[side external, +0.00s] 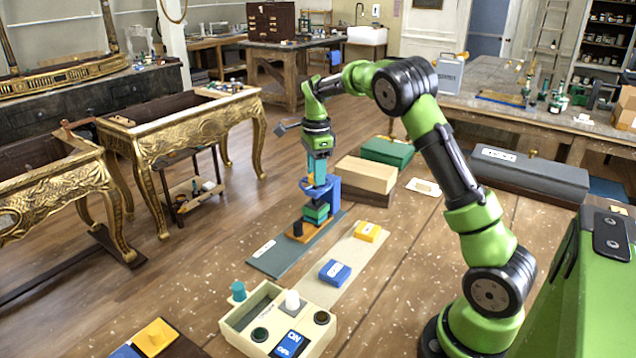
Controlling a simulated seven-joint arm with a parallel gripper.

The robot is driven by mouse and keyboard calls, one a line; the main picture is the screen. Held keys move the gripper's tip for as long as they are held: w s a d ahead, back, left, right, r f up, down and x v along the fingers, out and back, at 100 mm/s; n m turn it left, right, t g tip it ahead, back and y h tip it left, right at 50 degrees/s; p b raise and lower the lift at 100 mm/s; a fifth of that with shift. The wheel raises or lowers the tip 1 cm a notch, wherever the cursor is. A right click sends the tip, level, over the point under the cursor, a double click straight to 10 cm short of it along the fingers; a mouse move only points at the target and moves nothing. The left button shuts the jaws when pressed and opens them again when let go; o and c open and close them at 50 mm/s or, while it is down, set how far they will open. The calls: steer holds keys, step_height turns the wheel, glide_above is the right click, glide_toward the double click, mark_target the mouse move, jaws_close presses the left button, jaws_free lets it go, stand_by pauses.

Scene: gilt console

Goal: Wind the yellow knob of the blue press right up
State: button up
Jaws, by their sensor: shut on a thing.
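The blue press (331,190) stands upright on an orange base (303,235) in the middle of the side external view. A green block (316,212) sits under its upper part. My gripper (317,182) points straight down over the top of the press. It is shut at the press's top, where the yellow knob is. The fingers hide the knob, so its height and turn cannot be told. A small black cylinder (297,229) stands at the left end of the base.
The press stands on a dark grey mat (272,259). A blue block (335,272) and a yellow block (367,232) lie to the right on a pale strip. A cream switch box (310,340) is in front. Wooden and green boxes (387,152) are behind right.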

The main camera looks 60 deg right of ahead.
steer(key=n, duration=0.4)
steer(key=shift+f+n, duration=0.2)
steer(key=shift+n, duration=0.2)
steer(key=n, duration=0.3)
steer(key=shift+n, duration=0.3)
steer(key=n, duration=0.4)
steer(key=shift+w+n, duration=0.1)
steer(key=shift+n, duration=0.2)
steer(key=n, duration=0.3)
steer(key=shift+n, duration=0.3)
steer(key=n, duration=0.4)
steer(key=shift+a, duration=0.15)
steer(key=n, duration=0.5)
steer(key=shift+f, duration=0.1)
steer(key=n, duration=0.4)
steer(key=shift+n, duration=1.9)
